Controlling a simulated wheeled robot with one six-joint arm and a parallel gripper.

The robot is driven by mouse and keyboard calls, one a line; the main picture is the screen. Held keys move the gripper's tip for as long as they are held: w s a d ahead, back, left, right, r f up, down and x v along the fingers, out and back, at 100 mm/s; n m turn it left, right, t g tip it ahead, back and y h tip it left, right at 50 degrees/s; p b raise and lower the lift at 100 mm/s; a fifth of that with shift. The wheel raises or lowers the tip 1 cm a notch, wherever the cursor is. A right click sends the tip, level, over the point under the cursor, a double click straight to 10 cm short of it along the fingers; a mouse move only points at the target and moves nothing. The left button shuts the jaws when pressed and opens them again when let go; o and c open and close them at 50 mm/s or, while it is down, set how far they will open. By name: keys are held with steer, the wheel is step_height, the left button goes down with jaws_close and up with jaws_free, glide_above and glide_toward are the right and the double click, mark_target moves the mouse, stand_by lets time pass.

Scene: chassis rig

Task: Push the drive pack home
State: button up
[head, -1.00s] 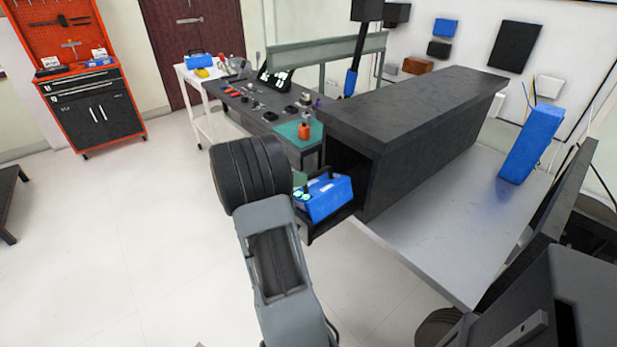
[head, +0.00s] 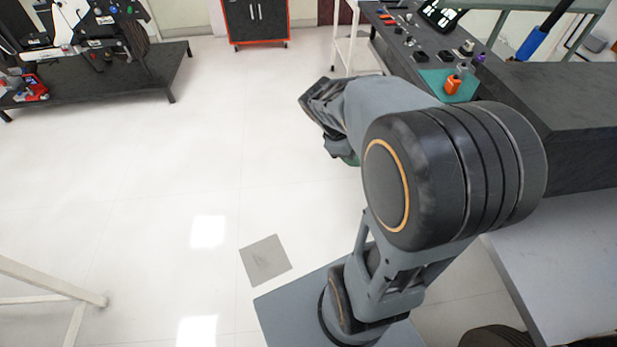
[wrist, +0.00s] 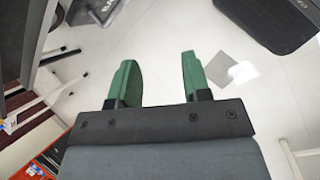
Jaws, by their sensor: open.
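The drive pack is not visible in either current view. The dark chassis housing (head: 580,105) is at the right edge of the head view, and my arm covers part of it, including the area of its open end. My gripper (wrist: 155,78) shows two green fingers in the wrist view, apart with nothing between them. Pale floor lies behind them. In the head view most of my gripper is hidden by my arm; only a bit of green shows low behind it. It is over open floor, left of the housing.
A grey bench surface (head: 555,255) extends below the housing. A workbench with small parts and an orange item (head: 453,85) on a green mat stands behind my arm. A low black platform (head: 120,80) is at upper left, a white frame (head: 60,285) at lower left. Floor between is clear.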

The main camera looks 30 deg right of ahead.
steer(key=s+a+m+t+y, duration=0.3)
steer(key=a+m, duration=0.4)
steer(key=a, duration=0.7)
steer(key=t+y, duration=0.1)
steer(key=y, duration=0.1)
steer(key=shift+s+a+r+m+t+y, duration=0.2)
steer(key=shift+a+r+m+t+y, duration=0.05)
steer(key=shift+a+m+t+y, duration=0.15)
